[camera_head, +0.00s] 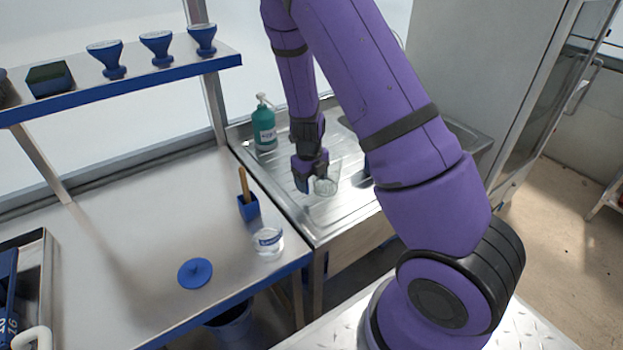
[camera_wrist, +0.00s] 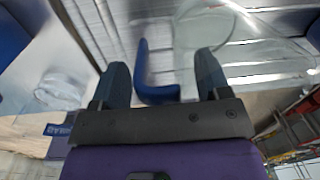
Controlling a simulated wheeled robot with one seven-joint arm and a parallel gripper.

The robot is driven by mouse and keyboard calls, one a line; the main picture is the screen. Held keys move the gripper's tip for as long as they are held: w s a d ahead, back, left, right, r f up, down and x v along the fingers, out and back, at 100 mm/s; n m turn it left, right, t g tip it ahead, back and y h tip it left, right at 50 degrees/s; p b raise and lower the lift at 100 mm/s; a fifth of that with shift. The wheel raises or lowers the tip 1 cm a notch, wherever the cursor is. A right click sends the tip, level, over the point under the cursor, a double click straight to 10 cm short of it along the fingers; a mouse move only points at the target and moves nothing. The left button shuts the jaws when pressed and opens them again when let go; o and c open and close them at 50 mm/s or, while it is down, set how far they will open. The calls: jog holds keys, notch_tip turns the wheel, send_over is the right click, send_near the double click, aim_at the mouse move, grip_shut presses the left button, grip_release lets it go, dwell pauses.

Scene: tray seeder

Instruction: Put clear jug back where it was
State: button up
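The clear jug (camera_head: 327,184) is at the metal draining board (camera_head: 350,208), beside my gripper (camera_head: 312,185). In the wrist view its see-through body (camera_wrist: 245,42) fills the upper right. A blue handle (camera_wrist: 143,70) shows between the two fingers of my gripper (camera_wrist: 162,80). The fingers are spread, with visible gaps on both sides of the handle, so it does not look clamped. My gripper points down at the jug. Whether the jug's base touches the board is hard to tell.
A green pump bottle (camera_head: 264,128) stands behind on the sink unit. On the worktop (camera_head: 130,240) are a blue holder (camera_head: 248,207) with a wooden-handled tool, a labelled clear container (camera_head: 268,243) and a blue lid (camera_head: 195,273). A shelf (camera_head: 150,78) holds several blue-based items.

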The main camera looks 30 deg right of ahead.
jog(key=r, duration=0.8)
jog(key=a+r, duration=0.1)
jog(key=r, duration=0.3)
jog(key=shift+s+r, duration=0.1)
jog(key=shift+r, duration=0.05)
jog(key=s+a+r+n+t+y, duration=0.1)
jog(key=s+a+r+n+y, duration=0.1)
jog(key=s+r+n, duration=0.5)
jog(key=s+a+r+n+t+y, duration=0.1)
jog(key=s+a+r+n, duration=0.2)
jog(key=r+n, duration=0.7)
jog(key=s+r+n+t+h, duration=0.1)
jog(key=s+r+n, duration=0.3)
jog(key=s+n, duration=0.4)
jog(key=s+a+r+n+t+h, duration=0.1)
jog(key=s+r+n+t, duration=0.1)
jog(key=s+r+n, duration=0.3)
jog(key=s+n, duration=0.2)
jog(key=n, duration=0.2)
jog(key=shift+s+a+n, duration=0.25)
jog(key=shift+s+n, duration=0.05)
jog(key=shift+s, duration=0.05)
